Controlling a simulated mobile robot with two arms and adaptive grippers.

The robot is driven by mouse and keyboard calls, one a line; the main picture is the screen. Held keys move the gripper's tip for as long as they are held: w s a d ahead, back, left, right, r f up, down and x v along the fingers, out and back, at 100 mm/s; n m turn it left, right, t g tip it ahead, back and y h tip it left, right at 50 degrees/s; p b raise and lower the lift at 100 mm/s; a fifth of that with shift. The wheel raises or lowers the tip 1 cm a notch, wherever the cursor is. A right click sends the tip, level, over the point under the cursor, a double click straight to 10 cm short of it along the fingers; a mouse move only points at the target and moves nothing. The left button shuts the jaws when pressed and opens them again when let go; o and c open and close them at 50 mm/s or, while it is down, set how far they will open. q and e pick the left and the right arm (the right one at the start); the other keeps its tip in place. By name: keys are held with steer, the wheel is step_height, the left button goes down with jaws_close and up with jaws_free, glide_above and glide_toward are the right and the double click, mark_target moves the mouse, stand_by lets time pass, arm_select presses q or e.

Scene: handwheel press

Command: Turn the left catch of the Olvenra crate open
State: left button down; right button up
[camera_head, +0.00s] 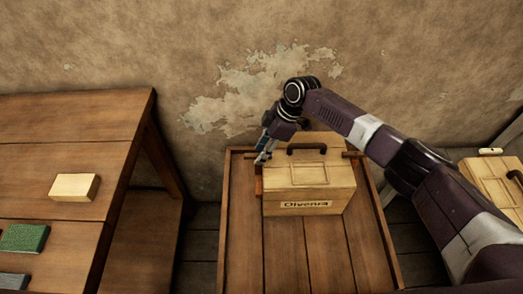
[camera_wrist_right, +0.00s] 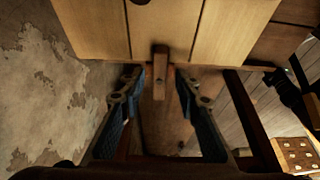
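The Olvenra crate (camera_head: 309,196) is a pale wooden box with a dark top handle and a name label on its front. It stands on a wooden table with a raised rim. Its left catch (camera_wrist_right: 161,88) is a small wooden bar on the crate's side, seen in the right wrist view. My right gripper (camera_head: 262,157) is at the crate's left side. In the wrist view its two fingers (camera_wrist_right: 158,80) are apart, one on each side of the catch, with a visible gap on both sides. My left gripper is not in view.
A table (camera_head: 70,123) at the left holds a pale block (camera_head: 75,187), a green block (camera_head: 24,238) and a grey-blue block. Another pale crate (camera_head: 490,185) is at the right edge. A peeling wall (camera_head: 200,60) stands close behind. The table front before the crate is clear.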

steer(key=shift+c, duration=0.2)
jaws_close()
